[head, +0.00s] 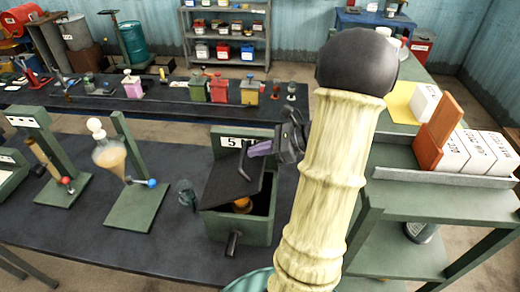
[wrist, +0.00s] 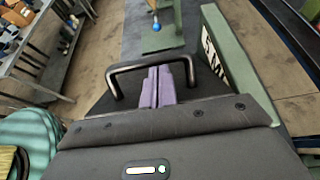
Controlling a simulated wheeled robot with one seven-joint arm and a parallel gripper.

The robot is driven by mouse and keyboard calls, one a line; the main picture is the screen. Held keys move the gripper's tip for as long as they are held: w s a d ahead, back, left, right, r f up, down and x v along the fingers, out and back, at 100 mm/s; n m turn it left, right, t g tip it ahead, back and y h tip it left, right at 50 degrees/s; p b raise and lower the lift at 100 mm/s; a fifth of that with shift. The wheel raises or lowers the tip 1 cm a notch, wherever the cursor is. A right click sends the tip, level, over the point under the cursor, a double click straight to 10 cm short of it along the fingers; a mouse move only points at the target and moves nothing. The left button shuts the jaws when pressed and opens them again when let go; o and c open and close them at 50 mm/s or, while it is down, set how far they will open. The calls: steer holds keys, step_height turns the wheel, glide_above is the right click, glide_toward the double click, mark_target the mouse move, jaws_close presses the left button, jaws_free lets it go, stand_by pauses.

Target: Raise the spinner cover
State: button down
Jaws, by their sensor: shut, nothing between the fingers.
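The spinner is a green box (head: 240,228) with a white number plate at its back, on the dark bench. Its dark cover (head: 226,178) stands tilted, partly raised, and the inside shows below it with an orange-brown round thing (head: 242,204). A bent dark bar handle (wrist: 125,68) is on the cover. My gripper (head: 257,149) is at the cover's upper right side. In the wrist view its purple fingers (wrist: 158,86) are together, with nothing between them, inside the handle's loop by its bar. I cannot tell whether they touch the bar.
A stand holding a flask of cloudy liquid (head: 108,155) is left of the box, and a clear glass (head: 186,192) is close beside it. A green shelf (head: 425,196) with white boxes is at the right. A black knob (head: 233,243) sticks out at the box's front.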

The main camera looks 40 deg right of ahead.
steer(key=shift+w+a+r+p, duration=0.25)
steer(key=shift+r+p, duration=0.1)
steer(key=shift+r, duration=0.2)
steer(key=w+a+r+g+h+p, duration=0.1)
steer(key=w+a+r+p, duration=0.3)
steer(key=w+a, duration=0.9)
steer(key=shift+w+a+r+g+h, duration=0.4)
steer(key=shift+a+r+h, duration=0.1)
steer(key=shift+a+r, duration=0.3)
steer(key=shift+d, duration=0.15)
step_height(320, 180, up, 10)
steer(key=s+d+p, duration=0.1)
steer(key=p, duration=0.7)
steer(key=shift+s+d+f+p, duration=0.15)
steer(key=shift+s+d+p, duration=0.2)
steer(key=shift+s+d, duration=0.05)
